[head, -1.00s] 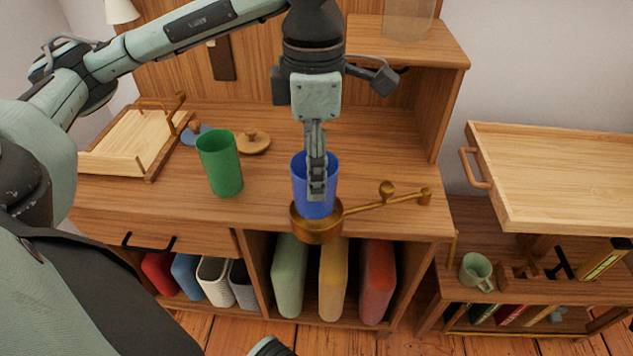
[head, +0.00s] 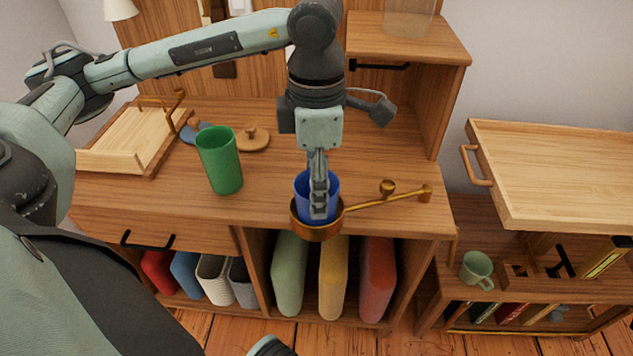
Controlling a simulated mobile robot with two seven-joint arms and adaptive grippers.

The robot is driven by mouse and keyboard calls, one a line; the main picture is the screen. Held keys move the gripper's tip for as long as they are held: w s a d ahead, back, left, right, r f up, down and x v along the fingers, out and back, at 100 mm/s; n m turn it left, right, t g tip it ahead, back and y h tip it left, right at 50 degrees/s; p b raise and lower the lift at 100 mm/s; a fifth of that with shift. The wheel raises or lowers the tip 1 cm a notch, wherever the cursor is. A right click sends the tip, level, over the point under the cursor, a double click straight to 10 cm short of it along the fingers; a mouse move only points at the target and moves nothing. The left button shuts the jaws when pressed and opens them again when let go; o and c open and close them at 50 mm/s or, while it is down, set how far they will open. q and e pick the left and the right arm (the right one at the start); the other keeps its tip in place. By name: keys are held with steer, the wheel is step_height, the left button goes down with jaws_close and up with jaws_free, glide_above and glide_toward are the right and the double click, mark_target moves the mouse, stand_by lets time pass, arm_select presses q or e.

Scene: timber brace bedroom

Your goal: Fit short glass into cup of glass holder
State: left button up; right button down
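The short blue glass (head: 303,187) stands upright with its lower part inside the brass cup of the glass holder (head: 318,233). The holder's brass arm (head: 375,199) runs right from the cup to a mount near the desk's right front edge. My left gripper (head: 319,208) reaches down from above with its fingers at the glass, and looks shut on its near wall. The fingers hide part of the glass, and the cup hides its bottom. My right gripper is not in view.
A tall green glass (head: 220,162) stands on the desk (head: 270,205) to the left. A raised wooden tray (head: 560,170) and a green mug (head: 476,268) are at right.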

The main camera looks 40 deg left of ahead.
arm_select(q)
steer(key=o, duration=1.7)
steer(key=shift+r, duration=0.2)
step_height(320, 180, up, 12)
steer(key=shift+f+p, duration=0.1)
steer(key=shift+p, duration=1.05)
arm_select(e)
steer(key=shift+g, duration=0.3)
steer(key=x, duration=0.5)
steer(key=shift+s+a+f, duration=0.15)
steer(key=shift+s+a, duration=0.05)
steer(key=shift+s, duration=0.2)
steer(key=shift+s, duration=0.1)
